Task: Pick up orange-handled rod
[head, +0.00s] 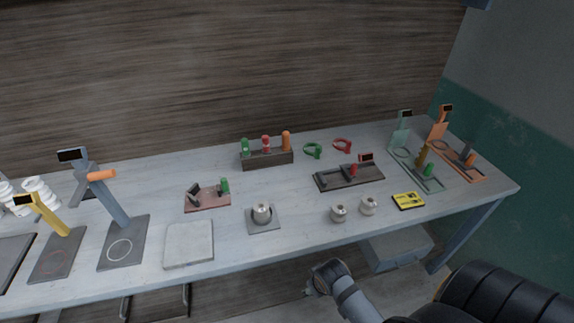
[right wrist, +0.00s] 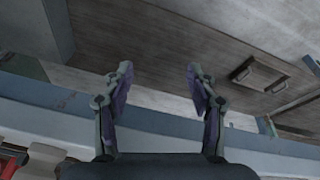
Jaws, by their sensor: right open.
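A dark rack (head: 268,160) stands at the back middle of the table and holds upright pieces with green, red and orange handles. The orange handle (head: 286,140) is at the rack's right end; any rod below it is hidden in the rack. My right gripper (right wrist: 160,78) is open and empty in the right wrist view, its two fingers spread apart. In the head view my right arm is low, in front of the table's front edge, well away from the rack. My left gripper is not in view.
A blue-grey stand (head: 115,205) with an orange top is at left. A pale square slab (head: 189,244), a small metal piece on a pad (head: 262,213) and two round metal pieces lie along the front. Green and red rings (head: 313,150) lie right of the rack.

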